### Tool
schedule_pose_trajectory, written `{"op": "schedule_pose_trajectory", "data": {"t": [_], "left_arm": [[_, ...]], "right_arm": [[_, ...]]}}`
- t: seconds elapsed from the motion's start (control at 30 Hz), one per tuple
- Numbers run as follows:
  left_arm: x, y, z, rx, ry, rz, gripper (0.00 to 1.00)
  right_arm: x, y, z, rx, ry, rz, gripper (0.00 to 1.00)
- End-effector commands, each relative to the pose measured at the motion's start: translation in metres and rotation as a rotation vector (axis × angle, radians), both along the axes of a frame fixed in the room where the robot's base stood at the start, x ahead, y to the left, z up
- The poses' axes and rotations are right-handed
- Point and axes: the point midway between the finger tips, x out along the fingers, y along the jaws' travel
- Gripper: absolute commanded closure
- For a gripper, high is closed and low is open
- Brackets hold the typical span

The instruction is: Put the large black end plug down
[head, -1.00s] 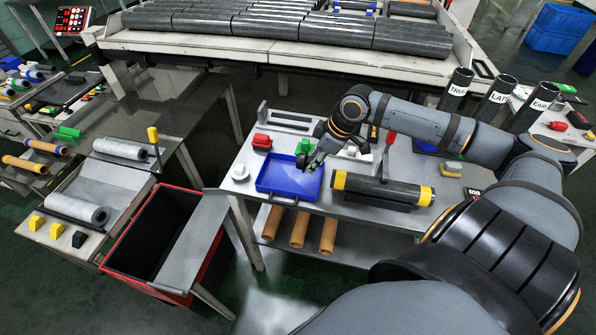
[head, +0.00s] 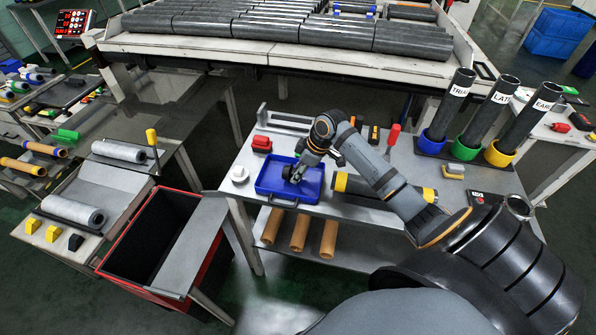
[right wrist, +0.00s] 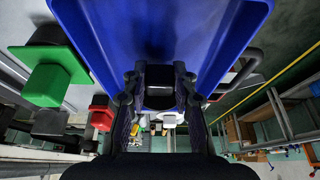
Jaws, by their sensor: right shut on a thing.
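The blue tray (head: 310,185) lies on the workbench, and its blue wall fills the top of the right wrist view (right wrist: 225,35). My right gripper (head: 293,173) is over the tray, low down near its floor. It is shut on the large black end plug (right wrist: 158,76), a dark block between the fingers in the right wrist view. The fingers and the plug's dark colour hide most of its shape, and I cannot tell whether it touches the tray floor. My left gripper is not in view.
A red plug (head: 262,143) and a white plug (head: 239,174) stand left of the tray. Brown tubes (head: 299,229) lie on the shelf below.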

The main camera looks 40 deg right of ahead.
Motion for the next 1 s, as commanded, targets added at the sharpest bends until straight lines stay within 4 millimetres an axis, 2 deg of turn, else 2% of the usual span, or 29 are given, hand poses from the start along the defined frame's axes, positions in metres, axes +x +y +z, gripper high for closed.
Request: {"op": "schedule_pose_trajectory", "data": {"t": [0.3, 0.33, 0.5, 0.83, 1.0], "left_arm": [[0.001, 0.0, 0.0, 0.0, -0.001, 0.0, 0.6], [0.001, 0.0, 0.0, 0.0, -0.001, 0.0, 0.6], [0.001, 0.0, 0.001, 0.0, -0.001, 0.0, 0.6], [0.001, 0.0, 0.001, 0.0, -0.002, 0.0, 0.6], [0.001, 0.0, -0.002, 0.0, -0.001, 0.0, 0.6]], "right_arm": [[0.0, 0.0, -0.005, -0.001, -0.001, 0.0, 1.0], [0.0, 0.0, -0.005, -0.001, -0.001, -0.001, 0.72], [0.0, 0.0, -0.005, -0.001, -0.001, -0.001, 0.5], [0.0, -0.001, -0.001, -0.002, -0.003, 0.0, 0.5], [-0.008, -0.011, 0.025, -0.01, -0.004, 0.001, 0.5]]}}
